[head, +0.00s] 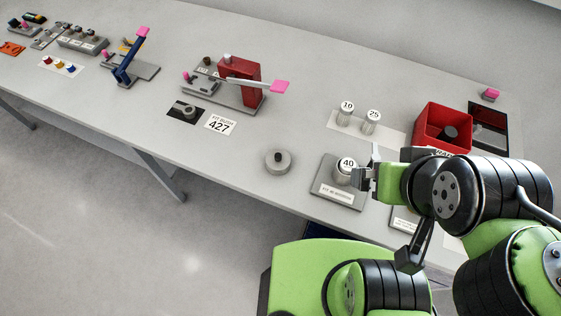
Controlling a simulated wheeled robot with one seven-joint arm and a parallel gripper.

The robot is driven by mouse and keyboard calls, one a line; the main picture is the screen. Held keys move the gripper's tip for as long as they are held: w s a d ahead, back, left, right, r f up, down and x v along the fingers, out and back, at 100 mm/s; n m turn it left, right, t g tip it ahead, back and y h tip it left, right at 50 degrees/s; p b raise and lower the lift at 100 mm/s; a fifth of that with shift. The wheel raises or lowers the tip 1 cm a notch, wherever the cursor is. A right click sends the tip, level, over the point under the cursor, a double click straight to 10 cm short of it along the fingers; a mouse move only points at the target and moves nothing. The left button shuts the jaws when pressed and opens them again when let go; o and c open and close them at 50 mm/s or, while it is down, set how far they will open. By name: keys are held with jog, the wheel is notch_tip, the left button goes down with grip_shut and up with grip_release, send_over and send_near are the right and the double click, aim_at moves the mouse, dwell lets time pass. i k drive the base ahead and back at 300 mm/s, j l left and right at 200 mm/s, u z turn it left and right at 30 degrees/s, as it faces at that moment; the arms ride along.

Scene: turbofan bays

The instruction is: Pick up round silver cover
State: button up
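A round silver cover (277,161), a low disc with a small knob on top, lies on the grey table near its front edge, in the middle of the head view. My gripper (364,172) is to the right of it and clearly apart from it, close to the right side of a silver cylinder marked 40 (346,166). The gripper is seen from the side. I cannot tell how far its fingers are apart or whether they touch the cylinder. Nothing covers the round cover.
The cylinder stands on a grey labelled plate (328,196). Behind are cylinders marked 10 (346,112) and 25 (371,120). A red bin (437,131) stands behind my arm. A red press (240,82) and a 427 card (219,125) lie farther left. Table around the cover is clear.

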aim_at(278, 160)
jog(key=k, duration=0.1)
jog(key=i+j+u, duration=0.1)
jog(key=j, duration=0.3)
jog(key=i+j, duration=0.1)
jog(key=j, duration=0.3)
jog(key=i+j+u, duration=0.15)
jog(key=j, duration=0.25)
jog(key=i+j+u, duration=0.1)
jog(key=j, duration=0.3)
jog(key=i+j, duration=0.15)
jog(key=j, duration=0.2)
jog(key=u, duration=0.05)
